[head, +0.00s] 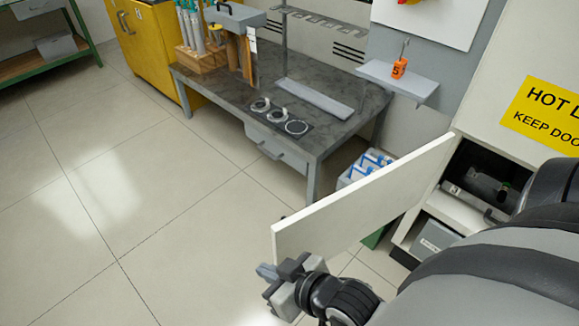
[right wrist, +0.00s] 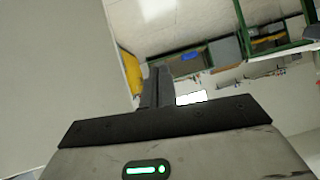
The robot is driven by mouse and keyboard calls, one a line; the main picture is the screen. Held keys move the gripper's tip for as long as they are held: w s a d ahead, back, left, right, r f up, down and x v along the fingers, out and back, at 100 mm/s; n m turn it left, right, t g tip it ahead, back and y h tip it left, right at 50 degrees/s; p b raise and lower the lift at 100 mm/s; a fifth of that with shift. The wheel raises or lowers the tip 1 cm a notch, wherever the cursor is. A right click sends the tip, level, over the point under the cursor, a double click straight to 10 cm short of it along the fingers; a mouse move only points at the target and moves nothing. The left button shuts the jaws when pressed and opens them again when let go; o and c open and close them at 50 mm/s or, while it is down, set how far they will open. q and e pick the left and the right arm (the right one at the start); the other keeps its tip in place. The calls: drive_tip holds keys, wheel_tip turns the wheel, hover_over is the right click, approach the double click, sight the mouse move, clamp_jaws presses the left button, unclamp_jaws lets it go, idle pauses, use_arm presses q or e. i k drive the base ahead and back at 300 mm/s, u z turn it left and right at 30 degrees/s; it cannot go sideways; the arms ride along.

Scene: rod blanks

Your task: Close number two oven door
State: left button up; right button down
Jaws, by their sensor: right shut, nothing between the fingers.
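The oven door (head: 360,198) is a white panel standing wide open, swung out to the left from the white oven cabinet (head: 492,120). The dark oven opening (head: 478,178) shows behind its hinge side. My right gripper (head: 267,271) is shut and empty at the door's outer free end, low and in front of it in the head view. I cannot tell whether it touches the door. In the right wrist view, the closed fingers (right wrist: 157,88) point ahead, with a large pale panel at the left. My left gripper is not in view. No door number is readable.
A grey workbench (head: 330,120) with tools and several rings stands behind the door. A bin with blue-marked items (head: 366,166) sits on the floor beside it. A yellow cabinet (head: 152,40) is at the back left. The tiled floor at left is clear.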

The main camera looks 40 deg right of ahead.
sight(327, 227)
drive_tip(key=u, duration=0.65)
drive_tip(key=i, duration=1.95)
drive_tip(key=z, duration=4.3)
drive_tip(key=i, duration=0.55)
drive_tip(key=k, duration=0.55)
drive_tip(key=z, duration=1.3)
drive_tip(key=k, duration=1.1)
drive_tip(key=u, duration=1.05)
drive_tip(key=i, duration=0.45)
drive_tip(key=u, duration=0.05)
